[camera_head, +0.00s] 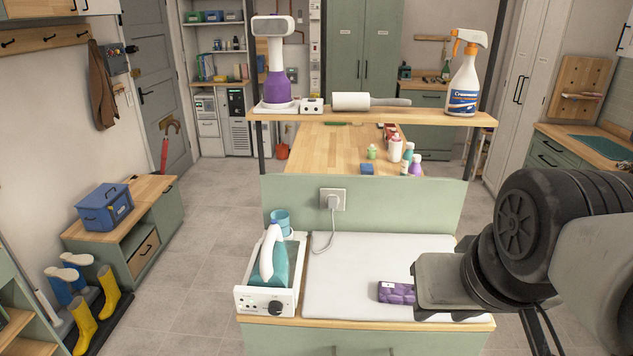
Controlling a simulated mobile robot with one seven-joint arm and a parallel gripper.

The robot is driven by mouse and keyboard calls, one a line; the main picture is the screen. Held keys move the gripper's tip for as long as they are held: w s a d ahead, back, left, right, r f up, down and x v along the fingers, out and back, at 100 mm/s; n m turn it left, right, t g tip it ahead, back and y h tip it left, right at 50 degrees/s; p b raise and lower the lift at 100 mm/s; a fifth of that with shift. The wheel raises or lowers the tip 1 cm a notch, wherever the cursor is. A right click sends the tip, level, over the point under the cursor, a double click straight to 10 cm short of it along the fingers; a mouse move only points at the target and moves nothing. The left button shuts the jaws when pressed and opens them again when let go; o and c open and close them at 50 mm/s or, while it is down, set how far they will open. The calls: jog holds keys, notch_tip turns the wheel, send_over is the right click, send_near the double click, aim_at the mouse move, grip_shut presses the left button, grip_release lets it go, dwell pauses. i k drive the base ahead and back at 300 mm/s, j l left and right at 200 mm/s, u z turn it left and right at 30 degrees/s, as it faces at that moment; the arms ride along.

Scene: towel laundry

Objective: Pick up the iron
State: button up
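The iron (275,262), teal with a white handle, rests in a white station (263,301) with a dark knob at the left end of the counter. My gripper (422,288) comes in from the right, over the right part of the white ironing surface (340,270). It is well to the right of the iron and not touching it. Its fingers cannot be made out clearly. A purple quilted item (396,293) shows at the gripper's left end, partly hidden by it; I cannot tell whether they touch.
A light-blue cup (280,221) stands behind the iron. A socket with a plugged cord (332,200) is on the green back panel. Above it, a wooden shelf (420,117) holds a spray bottle (464,80) and a purple-and-white appliance (277,80).

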aim_at(272, 269)
jog(key=i+j, duration=0.15)
jog(key=j, duration=0.25)
jog(key=i+j, duration=0.15)
jog(key=j, duration=0.25)
jog(key=i+j, duration=0.15)
jog(key=j, duration=0.2)
jog(key=i+j, duration=0.15)
jog(key=j, duration=0.25)
